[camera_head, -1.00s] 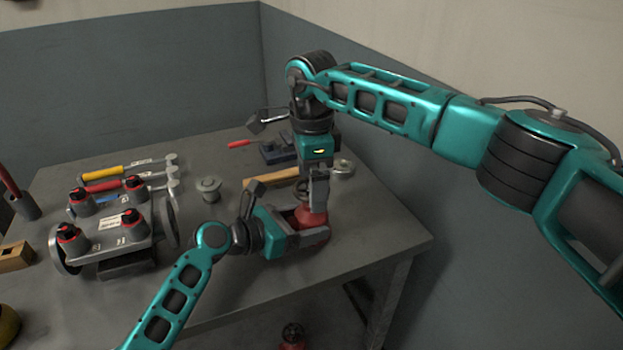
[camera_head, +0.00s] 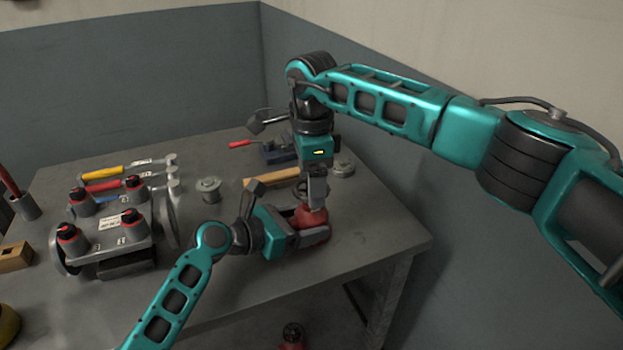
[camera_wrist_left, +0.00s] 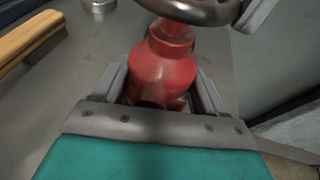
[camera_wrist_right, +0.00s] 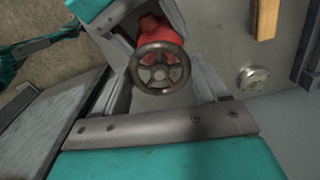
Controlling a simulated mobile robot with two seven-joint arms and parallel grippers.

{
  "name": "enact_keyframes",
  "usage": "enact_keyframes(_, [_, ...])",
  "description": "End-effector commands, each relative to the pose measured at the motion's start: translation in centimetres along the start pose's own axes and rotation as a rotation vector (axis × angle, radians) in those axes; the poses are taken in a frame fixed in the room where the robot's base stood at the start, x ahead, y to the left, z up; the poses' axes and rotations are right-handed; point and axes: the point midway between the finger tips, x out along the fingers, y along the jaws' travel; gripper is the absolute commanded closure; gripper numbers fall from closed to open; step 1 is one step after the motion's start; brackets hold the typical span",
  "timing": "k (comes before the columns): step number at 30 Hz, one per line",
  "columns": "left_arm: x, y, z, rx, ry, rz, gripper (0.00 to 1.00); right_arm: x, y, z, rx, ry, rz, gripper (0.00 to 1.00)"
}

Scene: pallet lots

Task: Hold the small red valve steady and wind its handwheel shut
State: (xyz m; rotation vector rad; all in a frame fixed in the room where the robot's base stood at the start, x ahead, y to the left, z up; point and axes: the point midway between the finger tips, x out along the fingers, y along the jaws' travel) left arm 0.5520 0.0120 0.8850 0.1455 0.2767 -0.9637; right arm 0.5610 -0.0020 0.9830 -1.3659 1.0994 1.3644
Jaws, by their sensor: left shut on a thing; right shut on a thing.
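The small red valve (camera_head: 310,218) stands upright near the right front edge of the workbench. My left gripper (camera_head: 312,237) is shut around its lower body; the red body (camera_wrist_left: 163,68) shows between the fingers in the left wrist view. My right gripper (camera_head: 315,198) points down from above and is shut on the valve's dark spoked handwheel (camera_wrist_right: 160,68). The wheel sits between the right fingers in the right wrist view. In the head view the right fingers hide part of the wheel and the valve's top.
Another red valve (camera_head: 292,336) shows below the bench.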

Motion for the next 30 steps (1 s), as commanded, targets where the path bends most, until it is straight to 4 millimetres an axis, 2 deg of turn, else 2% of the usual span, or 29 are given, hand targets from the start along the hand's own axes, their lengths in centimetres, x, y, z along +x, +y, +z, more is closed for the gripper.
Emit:
enact_keyframes(11, [-0.01,0.1,0.24,0.0,-0.005,0.003,0.45,-0.01,0.06,0.05,0.148,0.0,0.003,0.58])
enact_keyframes(30, [-0.01,0.1,0.24,0.001,-0.005,0.003,0.45,-0.03,0.07,0.06,0.74,0.0,0.004,0.58])
